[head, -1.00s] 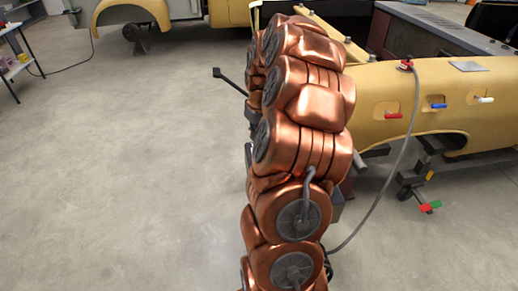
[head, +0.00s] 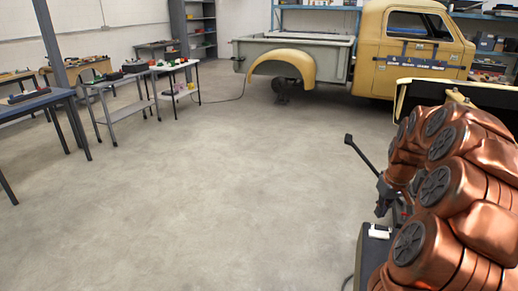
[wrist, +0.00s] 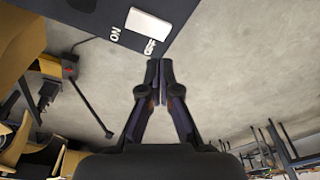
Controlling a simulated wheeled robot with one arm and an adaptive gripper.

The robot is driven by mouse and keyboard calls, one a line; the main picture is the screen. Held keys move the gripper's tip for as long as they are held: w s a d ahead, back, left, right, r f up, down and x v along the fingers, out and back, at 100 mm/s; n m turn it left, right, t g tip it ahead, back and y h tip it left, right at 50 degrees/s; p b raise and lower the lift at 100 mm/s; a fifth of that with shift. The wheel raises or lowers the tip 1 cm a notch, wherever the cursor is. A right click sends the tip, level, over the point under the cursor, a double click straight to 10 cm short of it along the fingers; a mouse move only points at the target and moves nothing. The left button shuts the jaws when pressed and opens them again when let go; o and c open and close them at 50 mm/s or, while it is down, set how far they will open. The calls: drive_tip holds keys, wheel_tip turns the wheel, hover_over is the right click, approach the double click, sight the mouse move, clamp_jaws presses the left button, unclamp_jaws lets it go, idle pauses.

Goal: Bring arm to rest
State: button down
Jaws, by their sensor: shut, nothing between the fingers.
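My copper-coloured arm (head: 455,190) is folded at the right of the head view. My gripper (wrist: 159,66) shows in the wrist view with its two dark fingers together at the tips and nothing between them. Just beyond the fingertips is a dark panel (wrist: 85,22) with a white switch (wrist: 148,25) and the letters ON and OFF. The gap between fingertips and panel is hard to judge. In the head view a dark box with a white switch (head: 378,231) stands below my arm.
A yellow pickup truck (head: 413,47) stands at the back right, with a loose yellow fender (head: 282,66) by it. Workbenches (head: 38,101) and a small table (head: 172,75) line the left. The concrete floor (head: 220,190) between is clear.

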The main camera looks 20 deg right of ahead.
drive_tip(key=shift+a, duration=0.15)
drive_tip(key=s+a+r+n+g+y, duration=0.1)
drive_tip(key=s+a+r, duration=0.15)
drive_tip(key=a, duration=0.95)
drive_tip(key=s+a+r+n+g, duration=0.1)
drive_tip(key=s+a+r, duration=0.15)
drive_tip(key=a, duration=1.05)
drive_tip(key=s+a+f, duration=0.1)
drive_tip(key=s+a, duration=0.4)
drive_tip(key=s, duration=0.4)
drive_tip(key=s+a+f+g, duration=0.1)
drive_tip(key=s+a+f, duration=0.1)
drive_tip(key=s+a, duration=0.4)
drive_tip(key=s, duration=0.4)
drive_tip(key=shift+s+a+g+h, duration=0.2)
drive_tip(key=shift+a+g+h, duration=0.1)
